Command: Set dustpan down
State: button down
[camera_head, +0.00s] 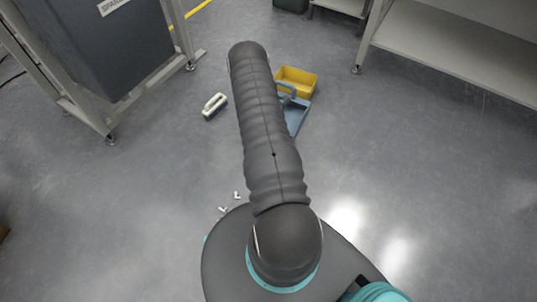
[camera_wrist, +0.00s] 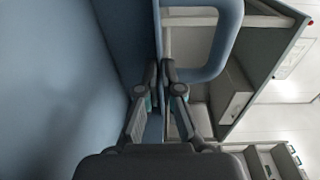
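The blue dustpan (camera_head: 297,121) shows partly from behind my arm in the head view, just in front of the yellow bin. Its looped handle (camera_head: 288,88) stands up beside the arm. In the wrist view the pale blue handle loop (camera_wrist: 230,35) is close up, and a broad blue surface (camera_wrist: 60,80) of the dustpan fills the left. In the head view my gripper is hidden behind the arm. I cannot tell whether the dustpan touches the floor.
A yellow bin (camera_head: 297,80) stands on the floor behind the dustpan. Small white scraps (camera_head: 237,195) lie near my base. A dark grey cabinet (camera_head: 105,40) is at left, a shelf (camera_head: 450,45) at right. The right floor is clear.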

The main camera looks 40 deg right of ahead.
jog(key=shift+m+g, duration=0.3)
jog(key=shift+g, duration=0.2)
jog(key=s+d, duration=0.1)
jog(key=s+d+f, duration=0.1)
jog(key=d, duration=0.1)
jog(key=shift+s+f, duration=0.4)
jog(key=shift+f, duration=0.05)
jog(key=shift+s+a+f, duration=0.4)
jog(key=shift+a+f, duration=1.4)
jog(key=shift+a, duration=0.05)
jog(key=shift+s+a+f, duration=0.4)
jog(key=shift+a+f, duration=1.35)
jog(key=shift+a, duration=0.05)
jog(key=shift+s+a+f, duration=0.4)
jog(key=shift+a+f, duration=1.4)
jog(key=shift+a, duration=0.05)
jog(key=c, duration=1.7)
grip_release()
jog(key=shift+b, duration=0.3)
jog(key=o, duration=0.4)
